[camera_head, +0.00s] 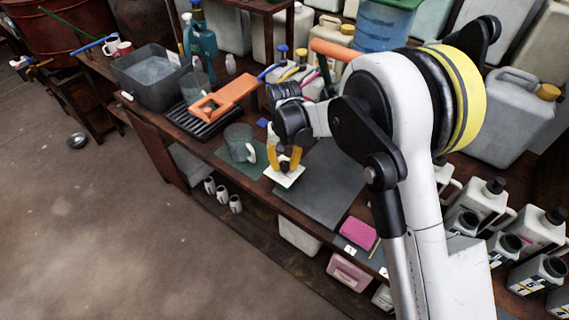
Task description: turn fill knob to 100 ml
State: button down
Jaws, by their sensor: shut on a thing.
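The fill knob (284,167) is a small dark knob on a white plate (287,178) at the front of the wooden bench. My gripper (284,163) reaches down from above with its yellow fingers on either side of the knob, shut on it. The fingers hide part of the knob. The scale marks on the plate are too small to read, so the knob's setting cannot be told.
A grey basin (147,88), a black rack (204,121) and an orange part (222,97) lie to the left. A dark flat mat (322,190) is bare to the right. A pink sponge (358,233) lies near the front edge. Canisters and bottles crowd the back and right.

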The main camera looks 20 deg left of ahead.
aim_at(284, 165)
jog(key=shift+n, duration=0.4)
jog(key=c, duration=1.1)
grip_release()
jog(key=shift+o, duration=0.2)
notch_tip(284, 165, up, 12)
